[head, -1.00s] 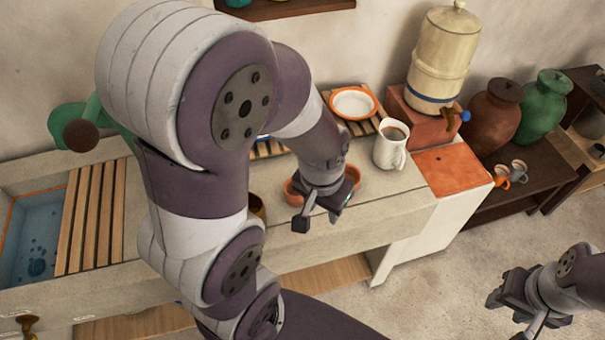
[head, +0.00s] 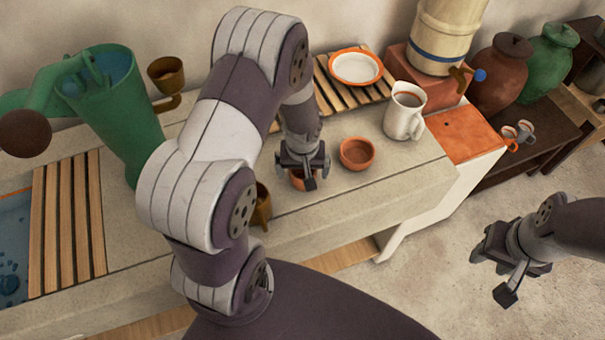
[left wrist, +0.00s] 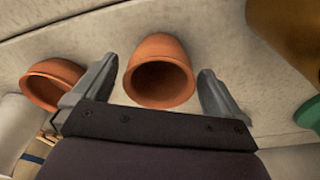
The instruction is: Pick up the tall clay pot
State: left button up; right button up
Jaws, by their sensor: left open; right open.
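A clay pot (head: 304,183) stands on the counter under my left gripper (head: 306,172), which partly hides it in the head view. In the left wrist view this deep-walled pot (left wrist: 160,72) lies between the two open fingers, its mouth toward the camera, with gaps on both sides. It looks like the tall one. A second, wider clay pot (head: 357,153) stands to its right in the head view and at the left of the left wrist view (left wrist: 52,83). My right gripper (head: 498,268) is open and empty over the floor at the right.
A white pitcher (head: 404,112) and an orange-rimmed plate (head: 355,66) on a slatted rack are behind and right of the pots. A brown vessel (head: 261,208) stands close left of the gripper. A large green watering can (head: 120,115) is at the left. Counter is bare in front.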

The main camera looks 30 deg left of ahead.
pick_arm(q)
jog(key=shift+w+d+f, duration=0.1)
jog(key=shift+w+f, duration=0.05)
jog(key=shift+f, duration=0.8)
jog(key=c, duration=1.1)
jog(key=shift+r, duration=0.1)
